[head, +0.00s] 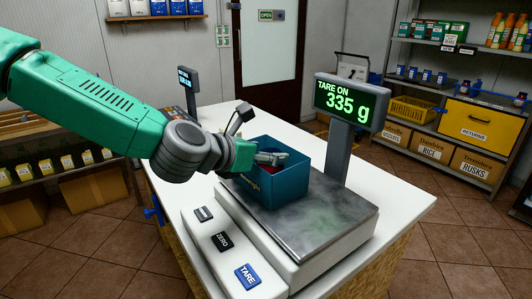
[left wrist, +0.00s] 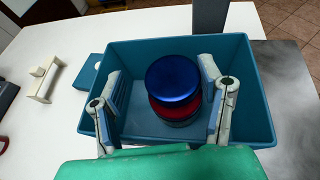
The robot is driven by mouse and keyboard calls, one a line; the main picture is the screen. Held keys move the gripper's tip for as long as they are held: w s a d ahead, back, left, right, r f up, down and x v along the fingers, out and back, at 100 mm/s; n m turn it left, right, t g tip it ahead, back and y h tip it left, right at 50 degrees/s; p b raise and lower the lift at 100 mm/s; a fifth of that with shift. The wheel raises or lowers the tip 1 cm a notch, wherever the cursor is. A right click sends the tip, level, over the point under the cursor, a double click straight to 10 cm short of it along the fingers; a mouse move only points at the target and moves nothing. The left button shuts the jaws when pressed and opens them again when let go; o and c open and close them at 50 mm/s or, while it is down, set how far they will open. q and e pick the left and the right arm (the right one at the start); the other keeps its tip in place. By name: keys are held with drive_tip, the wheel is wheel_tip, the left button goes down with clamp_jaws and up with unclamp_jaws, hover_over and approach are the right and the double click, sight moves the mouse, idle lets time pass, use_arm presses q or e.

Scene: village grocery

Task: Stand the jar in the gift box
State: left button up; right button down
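The teal gift box (head: 283,189) stands open on the scale's metal plate. In the left wrist view the jar (left wrist: 173,78), with a blue lid and red below it, stands upright inside the box (left wrist: 262,115). My left gripper (head: 270,157) reaches down into the box. In the left wrist view its fingers (left wrist: 158,70) are spread on either side of the jar. A clear gap shows at the left finger; the right finger is close to the jar, and I cannot tell if it touches. My right gripper is not in view.
The scale (head: 335,228) carries the box and its display (head: 346,102) reads "TARE ON 335 g". Its front has ZERO and TARE keys. The white counter (head: 405,203) is clear at the right. A small device (head: 188,85) stands at the counter's back left.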

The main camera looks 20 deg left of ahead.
use_arm(q)
drive_tip(key=shift+d+r, duration=0.3)
drive_tip(key=shift+d, duration=0.2)
drive_tip(key=shift+s+a+r, duration=0.1)
drive_tip(key=shift+s+r, duration=0.05)
drive_tip(key=shift+s, duration=0.15)
drive_tip(key=p+v, duration=0.1)
drive_tip(key=v, duration=1)
drive_tip(key=shift+s+a, duration=0.1)
drive_tip(key=shift+a, duration=0.2)
